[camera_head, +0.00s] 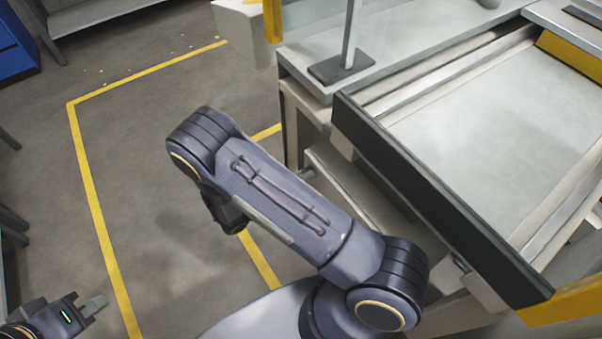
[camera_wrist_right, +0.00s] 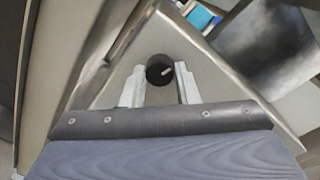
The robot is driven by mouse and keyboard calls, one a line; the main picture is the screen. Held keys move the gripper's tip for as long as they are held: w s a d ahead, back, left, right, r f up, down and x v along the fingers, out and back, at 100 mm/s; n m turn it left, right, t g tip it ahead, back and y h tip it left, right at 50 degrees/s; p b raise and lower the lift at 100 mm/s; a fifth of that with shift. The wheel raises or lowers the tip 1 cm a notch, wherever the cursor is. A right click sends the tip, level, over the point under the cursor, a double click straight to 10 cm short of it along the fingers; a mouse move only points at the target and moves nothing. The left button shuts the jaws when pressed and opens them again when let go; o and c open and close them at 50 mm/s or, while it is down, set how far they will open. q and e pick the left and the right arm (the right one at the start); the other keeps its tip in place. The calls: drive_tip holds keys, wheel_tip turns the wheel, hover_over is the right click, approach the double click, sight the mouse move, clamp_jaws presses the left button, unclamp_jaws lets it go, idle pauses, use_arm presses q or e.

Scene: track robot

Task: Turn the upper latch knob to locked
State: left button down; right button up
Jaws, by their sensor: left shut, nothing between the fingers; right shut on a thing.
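In the right wrist view a round black knob (camera_wrist_right: 160,70) with a pale pointer mark sits on a beige panel (camera_wrist_right: 198,56). The mark slants up to the right. My right gripper (camera_wrist_right: 159,80) has its two pale fingers at either side of the knob, shut on it. Whether this is the upper knob cannot be told, as no second knob shows. In the head view my left gripper (camera_head: 95,305) is at the lower left, shut and empty, far from the workbench. The right gripper and the knob are hidden in the head view.
My own arm crosses the middle. A blue cabinet (camera_head: 14,45) stands far left. The floor (camera_head: 140,150) with yellow lines is clear.

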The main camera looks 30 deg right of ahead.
drive_tip(key=shift+n, duration=1.1)
drive_tip(key=shift+p, duration=0.3)
drive_tip(key=o, duration=1)
drive_tip(key=a, duration=0.5)
drive_tip(key=a+b, duration=0.1)
drive_tip(key=a, duration=0.1)
drive_tip(key=shift+s+a+r, duration=0.2)
drive_tip(key=shift+s+a, duration=0.15)
drive_tip(key=shift+a, duration=0.05)
